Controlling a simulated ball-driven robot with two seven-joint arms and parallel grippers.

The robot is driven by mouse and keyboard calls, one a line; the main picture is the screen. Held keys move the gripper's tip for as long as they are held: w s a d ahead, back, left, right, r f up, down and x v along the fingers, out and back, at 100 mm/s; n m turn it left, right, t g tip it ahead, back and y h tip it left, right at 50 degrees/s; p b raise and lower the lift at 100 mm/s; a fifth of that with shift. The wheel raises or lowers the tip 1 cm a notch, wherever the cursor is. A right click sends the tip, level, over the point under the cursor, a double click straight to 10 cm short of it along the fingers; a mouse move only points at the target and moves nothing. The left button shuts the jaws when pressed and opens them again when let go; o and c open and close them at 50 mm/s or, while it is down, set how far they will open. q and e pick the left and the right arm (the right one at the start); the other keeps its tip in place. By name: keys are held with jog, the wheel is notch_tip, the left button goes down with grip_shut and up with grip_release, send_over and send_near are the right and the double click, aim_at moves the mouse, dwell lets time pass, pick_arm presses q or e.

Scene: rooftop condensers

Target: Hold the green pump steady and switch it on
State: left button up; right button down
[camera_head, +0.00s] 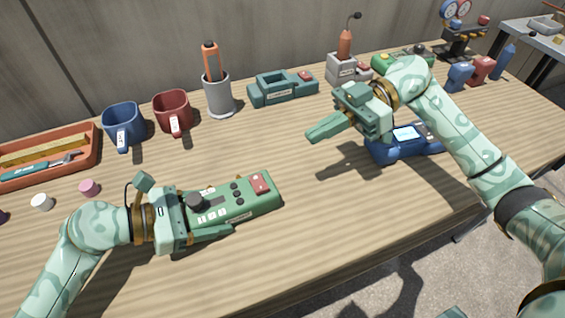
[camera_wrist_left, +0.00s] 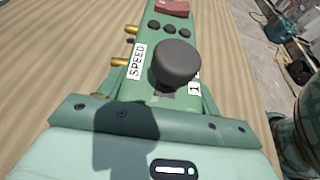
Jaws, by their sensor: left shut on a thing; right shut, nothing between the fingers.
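The green pump (camera_head: 251,206) lies on the wooden table in the left half of the head view. It has a dark round knob, several small dark buttons and a red switch (camera_head: 260,183) at its far right end. My left gripper (camera_head: 222,208) is shut on the pump, its fingers along the two sides at the knob end. In the left wrist view the pump (camera_wrist_left: 152,70) shows a SPEED label, brass fittings and the large knob (camera_wrist_left: 176,63); the red switch is partly cut off at the top. My right gripper (camera_head: 316,134) is shut and empty, above the table to the upper right of the pump.
A blue device with a lit screen (camera_head: 405,134) stands below my right arm. Behind are a blue mug (camera_head: 122,122), a red mug (camera_head: 172,110), a grey cup (camera_head: 218,97) and a teal device (camera_head: 283,90). The table's middle front is clear.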

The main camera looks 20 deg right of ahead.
send_over(275, 187)
notch_tip(275, 187, down, 2)
notch_tip(275, 187, down, 3)
jog(key=shift+w+f, duration=0.15)
jog(key=shift+f, duration=0.5)
jog(key=shift+s+f+n, duration=0.2)
jog(key=shift+f+n, duration=0.2)
jog(key=shift+s+r, duration=0.2)
jog(key=shift+r, duration=2)
jog(key=s+v, duration=0.1)
jog(key=v, duration=0.9)
jog(key=shift+w+f, duration=0.15)
jog(key=shift+f, duration=0.05)
